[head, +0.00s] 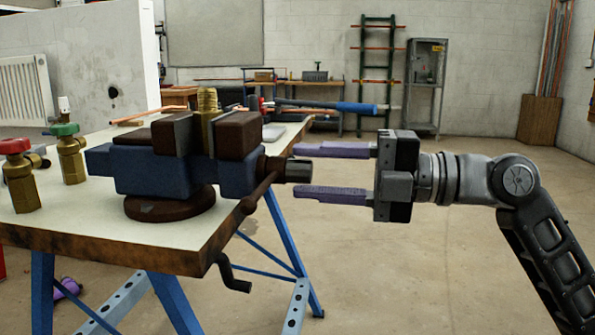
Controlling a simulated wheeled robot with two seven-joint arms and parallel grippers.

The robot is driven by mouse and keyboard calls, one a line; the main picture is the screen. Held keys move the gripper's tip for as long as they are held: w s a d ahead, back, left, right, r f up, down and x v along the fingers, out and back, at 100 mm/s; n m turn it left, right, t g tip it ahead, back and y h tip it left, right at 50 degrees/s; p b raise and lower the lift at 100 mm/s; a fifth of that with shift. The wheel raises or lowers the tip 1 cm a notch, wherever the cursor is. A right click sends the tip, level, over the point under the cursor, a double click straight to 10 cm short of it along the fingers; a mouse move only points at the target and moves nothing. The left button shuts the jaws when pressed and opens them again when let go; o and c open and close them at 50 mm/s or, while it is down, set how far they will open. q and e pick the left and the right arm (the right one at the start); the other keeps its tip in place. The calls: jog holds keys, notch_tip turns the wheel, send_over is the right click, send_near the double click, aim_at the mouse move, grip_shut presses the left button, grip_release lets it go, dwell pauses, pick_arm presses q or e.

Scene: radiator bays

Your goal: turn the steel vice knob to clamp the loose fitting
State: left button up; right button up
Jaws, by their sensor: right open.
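A blue vice (150,172) with dark brown jaws stands on a round brown base on the bench. A brass fitting (208,104) sits upright between its jaws; I cannot tell whether the jaws touch it. The dark steel vice knob (298,170) is at the right end of the vice's screw, with a brown bar handle (262,192) beside it. My right gripper (303,173) comes from the right, open, its two purple fingers level, one above the other. The fingertips are at the knob, one above and one below it, with visible gaps.
The wooden bench (110,235) on blue legs has a red-handled valve (20,175) and a green-handled valve (70,155) at left. A blue-handled tool (340,106) lies behind the vice. A crank (232,275) hangs under the bench edge. Floor at right is clear.

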jog(key=shift+n, duration=1.1)
jog(key=shift+a, duration=0.1)
jog(key=shift+c, duration=0.4)
grip_shut()
